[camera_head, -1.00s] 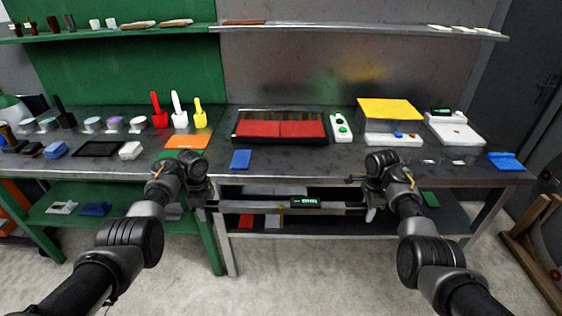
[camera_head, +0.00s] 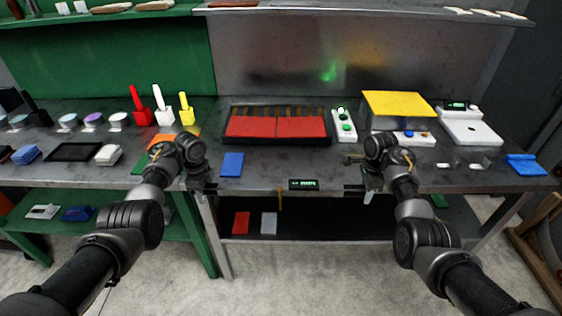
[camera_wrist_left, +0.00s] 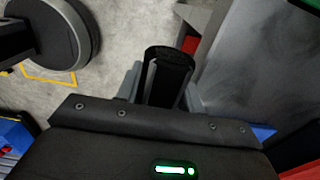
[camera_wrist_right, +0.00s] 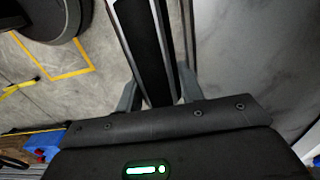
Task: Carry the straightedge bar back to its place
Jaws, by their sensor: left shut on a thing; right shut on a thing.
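The bar's dark end (camera_wrist_left: 168,78) shows between the fingers in the left wrist view. In the right wrist view the bar (camera_wrist_right: 145,50) runs up from between the fingers, with a dark face and pale edges.
The table (camera_head: 270,178) holds a black tray (camera_head: 277,143) with red pads, a blue block (camera_head: 232,164), a white button box (camera_head: 344,126) and a yellow-topped block (camera_head: 398,104). A lower shelf (camera_head: 330,222) holds red and grey pieces. A high shelf (camera_head: 380,13) crosses the back.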

